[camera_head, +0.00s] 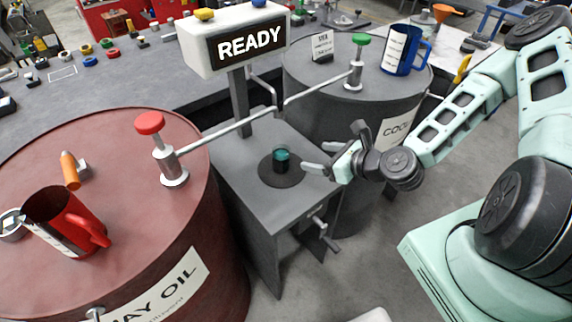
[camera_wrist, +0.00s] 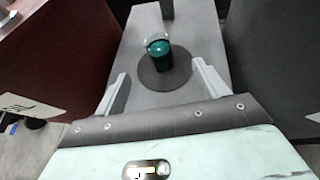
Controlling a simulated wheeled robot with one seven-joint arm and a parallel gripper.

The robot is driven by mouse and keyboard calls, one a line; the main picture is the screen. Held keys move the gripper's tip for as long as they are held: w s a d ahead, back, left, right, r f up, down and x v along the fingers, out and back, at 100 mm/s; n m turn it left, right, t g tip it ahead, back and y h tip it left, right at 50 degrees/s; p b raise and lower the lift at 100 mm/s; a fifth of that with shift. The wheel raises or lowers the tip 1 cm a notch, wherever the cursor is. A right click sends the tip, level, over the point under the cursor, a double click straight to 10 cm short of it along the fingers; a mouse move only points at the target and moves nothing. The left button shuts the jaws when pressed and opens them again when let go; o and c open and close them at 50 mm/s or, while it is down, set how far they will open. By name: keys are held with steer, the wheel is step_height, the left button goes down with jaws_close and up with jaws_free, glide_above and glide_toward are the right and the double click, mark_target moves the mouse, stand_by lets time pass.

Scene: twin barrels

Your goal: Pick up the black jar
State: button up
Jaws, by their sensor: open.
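A small dark jar with a teal tint (camera_head: 282,159) stands upright on a dark round pad (camera_head: 268,173) on the grey stand between the two barrels. It also shows in the wrist view (camera_wrist: 159,53), beyond my fingertips and roughly between them. My gripper (camera_head: 318,158) is open and empty, just to the right of the jar and apart from it. In the wrist view both fingers of my gripper (camera_wrist: 161,85) are spread, pointing toward the pad. The jar is the only jar on the stand.
A red barrel (camera_head: 120,130) stands left, bearing a red jug (camera_head: 62,222) and an orange-handled tool (camera_head: 69,170). A dark grey barrel (camera_head: 310,75) stands behind right, with a blue jug (camera_head: 405,50). Metal pipes and a READY sign (camera_head: 249,41) rise behind the jar.

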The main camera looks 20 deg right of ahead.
steer(key=f+b+x, duration=0.1)
steer(key=b+x, duration=0.2)
steer(key=b, duration=0.4)
glide_toward(276, 151)
steer(key=x, duration=0.3)
steer(key=shift+w, duration=0.1)
steer(key=shift+x, duration=3.15)
steer(key=shift+a, duration=0.1)
steer(key=c, duration=1.2)
steer(key=shift+r, duration=0.1)
